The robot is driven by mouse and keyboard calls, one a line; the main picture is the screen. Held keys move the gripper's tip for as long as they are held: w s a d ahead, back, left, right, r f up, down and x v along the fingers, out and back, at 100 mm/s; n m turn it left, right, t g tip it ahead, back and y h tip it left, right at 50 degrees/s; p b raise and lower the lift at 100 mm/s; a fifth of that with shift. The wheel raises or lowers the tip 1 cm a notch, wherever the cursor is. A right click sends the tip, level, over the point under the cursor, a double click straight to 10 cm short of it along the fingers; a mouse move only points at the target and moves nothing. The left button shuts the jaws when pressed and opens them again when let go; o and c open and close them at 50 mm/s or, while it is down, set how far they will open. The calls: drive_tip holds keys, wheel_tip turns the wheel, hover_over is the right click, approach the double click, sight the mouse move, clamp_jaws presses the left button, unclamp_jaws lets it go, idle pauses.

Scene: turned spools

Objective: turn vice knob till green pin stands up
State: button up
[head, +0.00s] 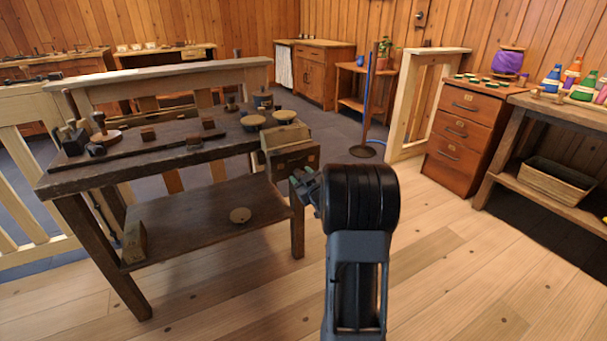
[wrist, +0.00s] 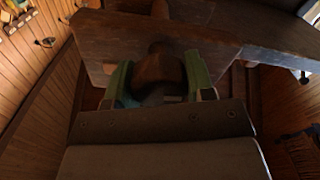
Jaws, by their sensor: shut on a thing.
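The wooden vice (head: 288,158) is fixed to the right end of the dark workbench (head: 70,182), with a pale block at its top. My gripper (head: 306,187) is in front of the vice's right face in the head view, and my arm comes in from the lower right. In the wrist view my gripper (wrist: 159,82) has its two green fingers on either side of the brown vice knob (wrist: 158,66), shut on it. The knob is hidden in the head view. I cannot make out the green pin or how it stands in either view.
Blocks and tools lie along the bench top, with round-topped items (head: 253,121) near the vice. A rod stand (head: 366,151) is behind my arm. A drawer cabinet (head: 462,125) and a side table with a basket (head: 553,180) stand right. The floor between is clear.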

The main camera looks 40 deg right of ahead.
drive_tip(key=m+p, duration=0.2)
drive_tip(key=m, duration=0.2)
drive_tip(key=shift+f+m, duration=0.1)
drive_tip(key=shift+m, duration=0.2)
drive_tip(key=m+p, duration=0.2)
drive_tip(key=m, duration=0.1)
drive_tip(key=shift+m, duration=0.4)
drive_tip(key=m+p, duration=0.4)
drive_tip(key=m, duration=0.3)
drive_tip(key=shift+s+d, duration=0.1)
drive_tip(key=m+p, duration=0.3)
drive_tip(key=m, duration=0.3)
drive_tip(key=shift+m, duration=0.3)
drive_tip(key=m+p, duration=0.2)
drive_tip(key=m, duration=0.3)
drive_tip(key=shift+f, duration=0.15)
drive_tip(key=shift+m+p, duration=0.3)
drive_tip(key=shift+m, duration=0.1)
drive_tip(key=shift+f, duration=0.1)
drive_tip(key=o, duration=0.7)
drive_tip(key=shift+s, duration=0.1)
drive_tip(key=shift+c, duration=0.2)
drive_tip(key=shift+o, duration=1.3)
drive_tip(key=shift+r, duration=0.25)
